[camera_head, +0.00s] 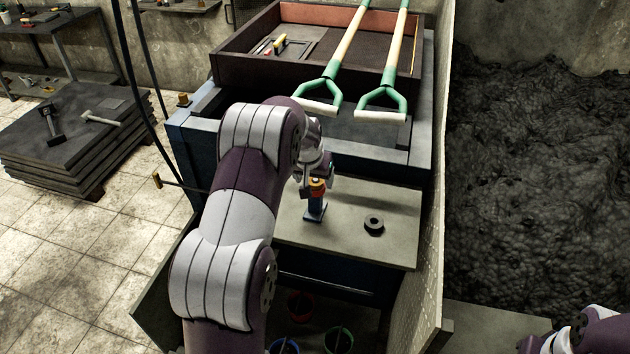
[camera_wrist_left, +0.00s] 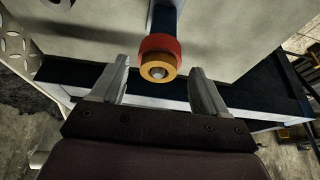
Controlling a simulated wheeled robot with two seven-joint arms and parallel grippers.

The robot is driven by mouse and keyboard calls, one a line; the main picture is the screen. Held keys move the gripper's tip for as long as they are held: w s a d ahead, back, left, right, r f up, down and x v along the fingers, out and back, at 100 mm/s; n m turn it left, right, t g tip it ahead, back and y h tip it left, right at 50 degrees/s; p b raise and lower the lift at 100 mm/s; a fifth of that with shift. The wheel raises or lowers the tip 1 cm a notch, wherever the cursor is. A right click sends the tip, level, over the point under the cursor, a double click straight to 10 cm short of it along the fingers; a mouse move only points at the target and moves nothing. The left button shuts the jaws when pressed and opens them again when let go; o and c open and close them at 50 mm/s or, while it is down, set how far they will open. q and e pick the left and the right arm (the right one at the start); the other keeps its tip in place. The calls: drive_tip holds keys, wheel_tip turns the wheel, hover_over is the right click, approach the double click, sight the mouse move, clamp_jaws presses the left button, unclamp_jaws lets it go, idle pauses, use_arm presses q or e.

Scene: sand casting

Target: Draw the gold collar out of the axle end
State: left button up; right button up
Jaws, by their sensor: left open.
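The gold collar (camera_wrist_left: 156,68) sits on the end of the axle (camera_wrist_left: 158,73), whose pale tip shows through its middle. A red ring (camera_wrist_left: 158,43) is right behind the collar. The collar also shows in the head view (camera_head: 317,183), at the top of a small blue stand (camera_head: 315,211) on the bench. My left gripper (camera_wrist_left: 158,88) is open, with one finger on each side of the collar and apart from it. In the head view the left gripper (camera_head: 314,176) is partly hidden by my arm. My right arm shows at the lower right corner; its fingers cannot be made out.
A dark ring (camera_head: 374,224) lies on the grey benchtop (camera_head: 395,205) right of the stand. Two green-handled shovels (camera_head: 381,100) lean over the wooden box (camera_head: 398,62) behind. A wall (camera_head: 436,200) edges the bench on the right, with dark sand (camera_head: 540,180) beyond.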

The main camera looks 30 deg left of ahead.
use_arm(q)
drive_tip(key=c, duration=0.4)
drive_tip(key=shift+d+r, duration=0.1)
drive_tip(key=shift+d, duration=0.05)
drive_tip(key=c, duration=0.7)
drive_tip(key=shift+r, duration=0.15)
wheel_tip(320, 180, up, 4)
drive_tip(key=shift+w+f+b, duration=0.1)
drive_tip(key=shift+b, duration=0.45)
drive_tip(key=w+d+r+p, duration=0.1)
drive_tip(key=w+d+r, duration=0.1)
drive_tip(key=r, duration=0.1)
drive_tip(key=w+d+r+p, duration=0.1)
drive_tip(key=w+d+r, duration=0.2)
drive_tip(key=w+d+r+p, duration=0.1)
drive_tip(key=w+d+r, duration=0.2)
drive_tip(key=r, duration=0.1)
drive_tip(key=shift+d, duration=0.15)
